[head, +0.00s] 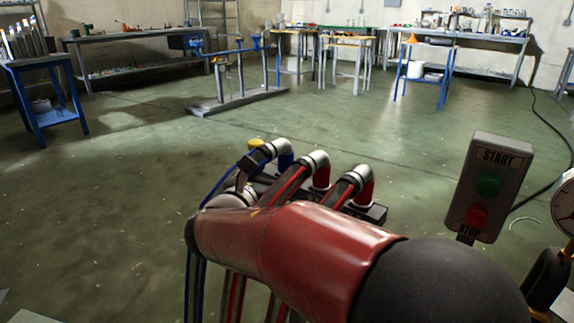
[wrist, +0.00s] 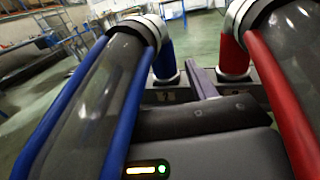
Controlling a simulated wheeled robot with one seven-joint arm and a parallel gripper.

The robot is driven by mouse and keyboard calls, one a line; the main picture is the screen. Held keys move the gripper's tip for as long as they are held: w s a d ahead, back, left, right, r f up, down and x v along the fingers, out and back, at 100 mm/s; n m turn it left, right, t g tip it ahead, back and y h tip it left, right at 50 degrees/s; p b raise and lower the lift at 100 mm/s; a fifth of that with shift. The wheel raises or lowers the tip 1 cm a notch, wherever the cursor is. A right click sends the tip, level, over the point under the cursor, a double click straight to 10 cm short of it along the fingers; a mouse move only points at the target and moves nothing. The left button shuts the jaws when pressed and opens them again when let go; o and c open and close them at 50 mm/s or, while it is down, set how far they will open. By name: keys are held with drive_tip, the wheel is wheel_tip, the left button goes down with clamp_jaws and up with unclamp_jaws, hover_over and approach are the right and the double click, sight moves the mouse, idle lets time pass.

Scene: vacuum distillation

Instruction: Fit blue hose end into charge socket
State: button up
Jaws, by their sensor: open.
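The blue hose end (head: 286,160) is a blue collar under a bent grey and white elbow, beyond my red arm link in the head view. In the wrist view the blue hose end (wrist: 165,62) points down at the left, its clear hose with blue stripes running towards the camera. It stands over a dark rack; I cannot tell whether it is seated. My gripper (wrist: 203,84) is open, with one grey finger showing between the blue and red hoses. No grip on the hose is visible. I cannot make out the charge socket.
Two red hose ends (head: 321,176) (head: 365,192) stand to the right of the blue one, close to my gripper. A yellow knob (head: 256,145) is just behind. A START/STOP box (head: 486,186) and a gauge (head: 566,205) stand at the right. Open floor lies beyond, with benches at the back.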

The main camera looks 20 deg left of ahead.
sight(282, 165)
drive_tip(key=w, duration=0.2)
drive_tip(key=w+d, duration=0.1)
drive_tip(key=w, duration=0.2)
drive_tip(key=shift+w+d, duration=0.15)
drive_tip(key=shift+w, duration=0.2)
clamp_jaws()
